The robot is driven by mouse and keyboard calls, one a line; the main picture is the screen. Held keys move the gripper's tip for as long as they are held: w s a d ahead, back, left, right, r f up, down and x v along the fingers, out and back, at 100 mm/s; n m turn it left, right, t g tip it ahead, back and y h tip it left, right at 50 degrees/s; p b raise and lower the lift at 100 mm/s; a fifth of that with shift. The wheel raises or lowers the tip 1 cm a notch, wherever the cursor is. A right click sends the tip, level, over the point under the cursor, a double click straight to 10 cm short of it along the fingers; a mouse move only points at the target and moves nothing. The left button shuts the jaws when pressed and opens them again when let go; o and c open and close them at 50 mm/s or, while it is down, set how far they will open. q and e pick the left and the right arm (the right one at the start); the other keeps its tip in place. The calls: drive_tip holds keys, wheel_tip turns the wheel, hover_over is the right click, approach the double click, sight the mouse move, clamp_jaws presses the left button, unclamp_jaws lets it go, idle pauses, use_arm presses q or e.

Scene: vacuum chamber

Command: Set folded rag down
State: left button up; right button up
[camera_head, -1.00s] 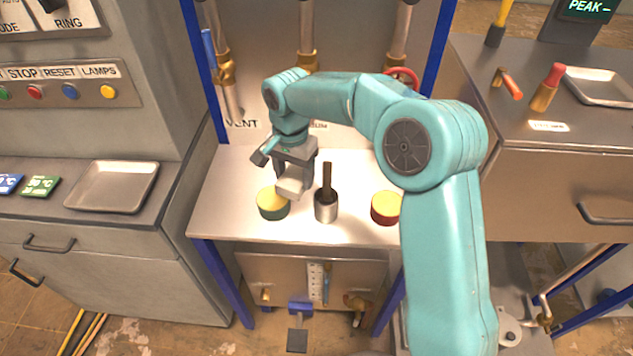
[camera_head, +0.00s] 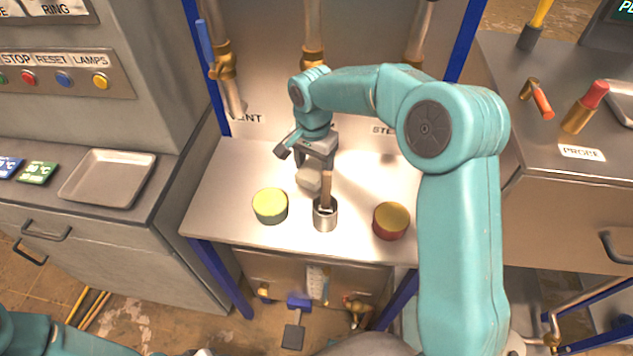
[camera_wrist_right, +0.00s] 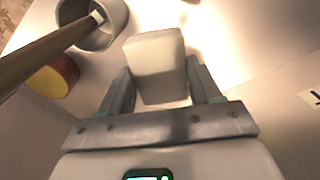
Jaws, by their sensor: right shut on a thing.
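The folded rag is a pale, off-white block (camera_head: 308,180) in the jaws of my right gripper (camera_head: 312,168). In the right wrist view the rag (camera_wrist_right: 157,68) sits between the two grey fingers of the gripper (camera_wrist_right: 160,88). In the head view the rag is low over the pale bench top (camera_head: 225,190), behind and left of a metal cup. I cannot tell whether it touches the bench. The handle in the cup partly hides the gripper. Part of my left arm shows at the bottom left, but its gripper does not.
The metal cup (camera_head: 325,216) holds an upright brown handle (camera_head: 326,188). A green tin with a yellow top (camera_head: 270,206) stands left of it, a red tin (camera_head: 391,221) right. Pipes and a blue valve lever (camera_head: 206,48) are behind. The bench's left part is clear.

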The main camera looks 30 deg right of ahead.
wheel_tip(320, 180, down, 6)
drive_tip(key=shift+s+a+r+p, duration=0.1)
drive_tip(key=shift+s+a+p, duration=0.05)
drive_tip(key=shift+p, duration=0.15)
drive_tip(key=shift+w+f, duration=0.2)
drive_tip(key=shift+f, duration=0.15)
drive_tip(key=shift+s, duration=0.1)
drive_tip(key=o, duration=0.9)
drive_tip(key=shift+f, duration=0.1)
drive_tip(key=shift+o, duration=0.2)
